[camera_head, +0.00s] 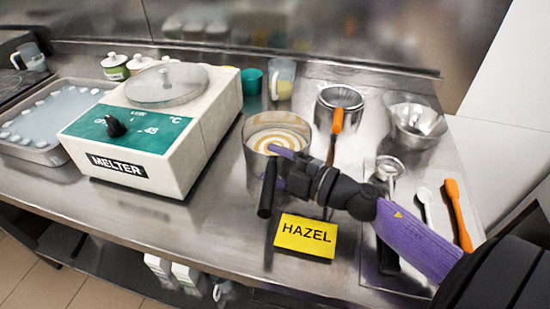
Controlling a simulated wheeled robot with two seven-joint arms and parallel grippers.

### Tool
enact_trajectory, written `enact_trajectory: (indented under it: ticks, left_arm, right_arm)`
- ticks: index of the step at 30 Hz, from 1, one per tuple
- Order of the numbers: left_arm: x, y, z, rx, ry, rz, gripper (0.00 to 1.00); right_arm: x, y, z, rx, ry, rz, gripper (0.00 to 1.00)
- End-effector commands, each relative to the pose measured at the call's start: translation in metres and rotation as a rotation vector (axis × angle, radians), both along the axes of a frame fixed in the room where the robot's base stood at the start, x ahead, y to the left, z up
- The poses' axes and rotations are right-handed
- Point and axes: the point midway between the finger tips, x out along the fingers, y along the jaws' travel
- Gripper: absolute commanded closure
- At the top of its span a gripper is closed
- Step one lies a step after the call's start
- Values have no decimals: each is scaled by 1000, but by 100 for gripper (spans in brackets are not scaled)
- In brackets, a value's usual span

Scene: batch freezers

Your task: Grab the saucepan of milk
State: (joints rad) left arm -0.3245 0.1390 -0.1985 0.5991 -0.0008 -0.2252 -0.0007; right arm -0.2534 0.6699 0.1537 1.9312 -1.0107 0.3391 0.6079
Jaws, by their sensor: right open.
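A metal saucepan (250,160) stands on the steel counter, right of the melter. It holds a pale liquid with a tan swirl. A black handle (266,198) sticks out from its front toward me. My right gripper (280,167) reaches in from the right at the handle's inner end, close to the pan wall. Its purple fingers are apart. I cannot tell whether they touch the handle. The gripper hides part of the pan's front right side. My left gripper is not in view.
A yellow HAZEL card (305,236) lies just below my right gripper. The white melter (215,120) stands to the left. Behind are a pot (325,112) with an orange-handled tool and a clear jug (283,78). Steel bowls (416,122) and utensils lie at right.

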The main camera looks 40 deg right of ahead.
Motion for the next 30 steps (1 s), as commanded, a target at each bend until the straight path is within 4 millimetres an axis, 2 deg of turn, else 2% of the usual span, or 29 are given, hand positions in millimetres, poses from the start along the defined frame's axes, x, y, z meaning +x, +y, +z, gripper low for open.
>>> enact_trajectory:
  ticks: [3,8,18,30]
  left_arm:
    - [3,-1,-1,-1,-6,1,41]
    - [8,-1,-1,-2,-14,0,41]
    - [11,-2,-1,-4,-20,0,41]
    - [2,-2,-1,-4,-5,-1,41]
  right_arm:
    - [8,4,0,-2,-1,-1,31]
    - [8,4,0,-1,0,-1,31]
    - [8,3,0,-1,0,-1,100]
    - [8,4,0,-1,0,-1,100]
